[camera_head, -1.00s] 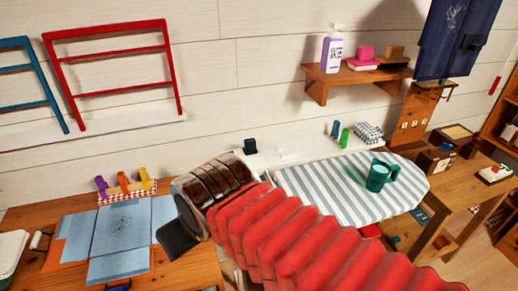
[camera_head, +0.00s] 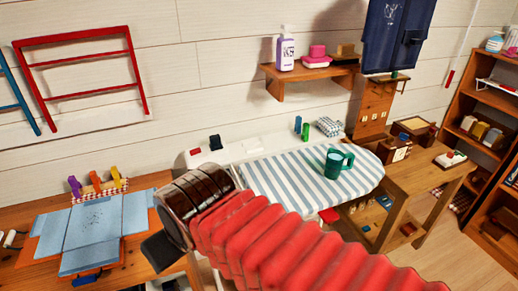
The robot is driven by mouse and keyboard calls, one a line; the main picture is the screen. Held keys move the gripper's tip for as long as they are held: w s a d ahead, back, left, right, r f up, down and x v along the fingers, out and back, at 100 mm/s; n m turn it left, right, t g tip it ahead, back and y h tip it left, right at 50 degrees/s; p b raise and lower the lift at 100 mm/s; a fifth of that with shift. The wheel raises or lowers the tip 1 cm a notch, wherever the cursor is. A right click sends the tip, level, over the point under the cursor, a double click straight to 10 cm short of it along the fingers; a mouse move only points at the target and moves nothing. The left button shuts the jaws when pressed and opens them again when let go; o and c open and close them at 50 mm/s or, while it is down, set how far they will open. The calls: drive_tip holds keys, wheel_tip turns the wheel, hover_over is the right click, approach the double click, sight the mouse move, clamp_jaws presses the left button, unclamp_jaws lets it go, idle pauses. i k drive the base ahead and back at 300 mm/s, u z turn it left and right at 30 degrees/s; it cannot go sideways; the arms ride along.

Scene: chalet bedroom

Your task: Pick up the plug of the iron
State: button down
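My red bellows-covered arm crosses the lower middle and ends in a dark ribbed wrist. A dark grey part, seemingly the end of my gripper (camera_head: 160,250), shows below it over the wooden table's right end; its fingers cannot be made out. I cannot identify the iron or its plug for sure. A teal mug-like object with a handle (camera_head: 334,164) stands on the striped ironing board (camera_head: 285,185). A small black object (camera_head: 215,142) stands on the white ledge behind, with a small red mark (camera_head: 194,152) to its left.
A wall shelf (camera_head: 305,80) holds a bottle (camera_head: 287,50). A wooden side table (camera_head: 425,180) and bookcase (camera_head: 480,130) stand right. Floor shows between them.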

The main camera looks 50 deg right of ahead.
sight(215, 144)
drive_tip(key=u, duration=0.1)
drive_tip(key=k, duration=0.15)
drive_tip(key=z, duration=1.6)
drive_tip(key=k, duration=1.05)
drive_tip(key=u, duration=0.45)
drive_tip(key=i, duration=1.15)
drive_tip(key=u, duration=0.05)
